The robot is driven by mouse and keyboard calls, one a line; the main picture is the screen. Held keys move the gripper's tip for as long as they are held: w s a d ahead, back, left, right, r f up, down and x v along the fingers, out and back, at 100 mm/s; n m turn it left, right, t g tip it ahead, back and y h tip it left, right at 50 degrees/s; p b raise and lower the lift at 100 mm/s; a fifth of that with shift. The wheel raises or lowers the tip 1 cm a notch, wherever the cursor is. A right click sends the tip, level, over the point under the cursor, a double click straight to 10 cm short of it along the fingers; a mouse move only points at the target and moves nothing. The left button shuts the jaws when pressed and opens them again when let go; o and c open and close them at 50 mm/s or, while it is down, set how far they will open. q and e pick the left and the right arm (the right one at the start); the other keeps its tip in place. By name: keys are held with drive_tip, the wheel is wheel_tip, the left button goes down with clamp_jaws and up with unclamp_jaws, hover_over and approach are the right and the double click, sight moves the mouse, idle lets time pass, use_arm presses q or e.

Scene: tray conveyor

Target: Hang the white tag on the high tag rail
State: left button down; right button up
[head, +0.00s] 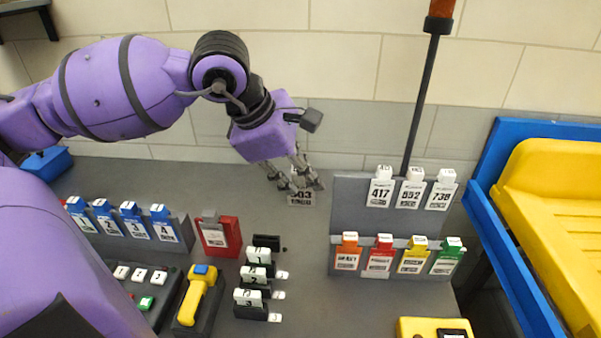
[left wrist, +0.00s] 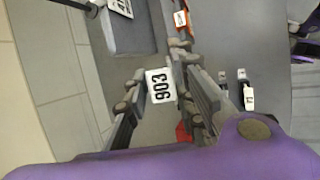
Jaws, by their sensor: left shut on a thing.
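The white tag (head: 300,198) reads 903 and hangs from the fingertips of my left gripper (head: 297,182), which is shut on it. The tag also shows in the left wrist view (left wrist: 160,86), between the fingers. The high tag rail (head: 346,192) is the upper row of the grey rack. White-topped tags 417 (head: 380,192), 552 (head: 411,194) and 738 (head: 441,196) hang there, and its left end is bare. My gripper is left of that end, apart from the rack. The exact finger contact on the tag is partly hidden. My right gripper is not in view.
Orange (head: 347,255), red (head: 379,258), yellow (head: 413,259) and green (head: 446,260) tags hang on the lower row. A dark pole (head: 420,105) rises behind the rack. A red holder (head: 218,237) and blue-topped tags (head: 135,225) stand left. Table between gripper and rack is clear.

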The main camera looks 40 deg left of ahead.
use_arm(q)
drive_tip(key=shift+r+p, duration=0.35)
drive_tip(key=shift+r, duration=2.7)
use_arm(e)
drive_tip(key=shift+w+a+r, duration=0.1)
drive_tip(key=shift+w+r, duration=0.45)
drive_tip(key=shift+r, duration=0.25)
